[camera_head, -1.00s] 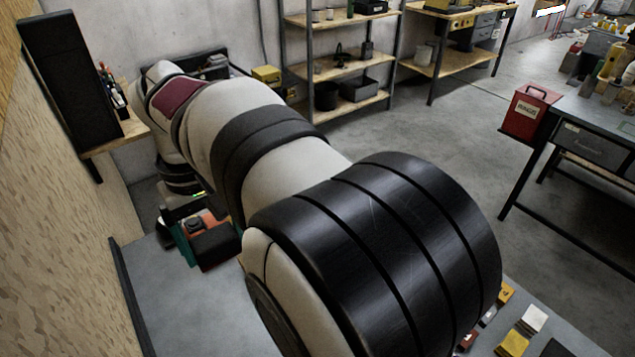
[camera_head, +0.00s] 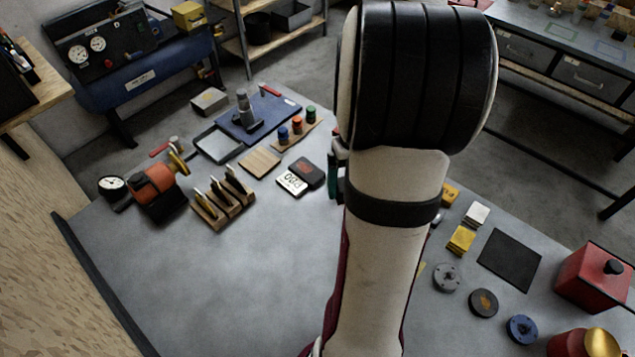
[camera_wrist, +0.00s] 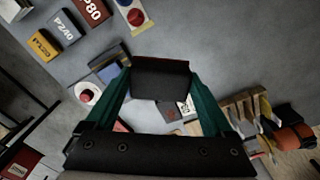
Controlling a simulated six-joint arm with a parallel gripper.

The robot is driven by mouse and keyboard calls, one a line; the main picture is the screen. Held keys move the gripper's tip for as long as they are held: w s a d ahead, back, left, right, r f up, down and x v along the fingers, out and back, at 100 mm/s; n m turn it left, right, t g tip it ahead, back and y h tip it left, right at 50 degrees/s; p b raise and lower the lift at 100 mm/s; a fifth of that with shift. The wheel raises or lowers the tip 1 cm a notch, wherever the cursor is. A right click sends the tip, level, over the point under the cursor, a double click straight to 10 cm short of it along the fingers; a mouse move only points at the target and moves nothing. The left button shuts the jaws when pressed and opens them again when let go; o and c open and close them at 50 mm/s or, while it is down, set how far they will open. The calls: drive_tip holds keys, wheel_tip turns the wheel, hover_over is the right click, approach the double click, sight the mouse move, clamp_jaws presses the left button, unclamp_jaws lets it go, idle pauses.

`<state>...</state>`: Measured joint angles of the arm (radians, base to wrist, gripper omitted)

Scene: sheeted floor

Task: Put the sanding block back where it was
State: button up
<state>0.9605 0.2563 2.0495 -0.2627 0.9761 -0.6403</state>
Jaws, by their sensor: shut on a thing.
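The sanding block (camera_wrist: 160,84) looks like a dark block with a thin reddish-brown edge at its top. In the wrist view it sits between the green fingers of my gripper (camera_wrist: 159,76), which is shut on it. In the head view my arm hides the block and most of the gripper; only a green sliver of it shows (camera_head: 334,172) at the arm's left edge, right of a dark and white pair of boxes (camera_head: 298,177). Whether the block touches the surface cannot be told.
A flat black square (camera_head: 510,260) lies bare at the right, near yellow blocks (camera_head: 461,240), a white block (camera_head: 477,213), several discs (camera_head: 483,303) and a red canister (camera_head: 595,277). A slotted wooden rack (camera_head: 222,203) and an orange tool (camera_head: 155,185) stand left. The front left surface is clear.

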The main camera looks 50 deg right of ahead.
drive_tip(key=s+d+f+m, duration=0.2)
drive_tip(key=s+d+f, duration=0.15)
drive_tip(key=s, duration=0.55)
drive_tip(key=w+f, duration=0.2)
drive_tip(key=w, duration=0.1)
drive_tip(key=w+f, duration=0.2)
drive_tip(key=w, duration=0.2)
drive_tip(key=w+a+f, duration=0.1)
drive_tip(key=w+f, duration=0.2)
drive_tip(key=shift+w+a, duration=0.1)
drive_tip(key=shift+w, duration=0.15)
drive_tip(key=shift+w+f, duration=0.15)
drive_tip(key=shift+f, duration=0.95)
drive_tip(key=shift+w+f, duration=0.15)
drive_tip(key=shift+f, duration=0.9)
drive_tip(key=shift+f, duration=0.1)
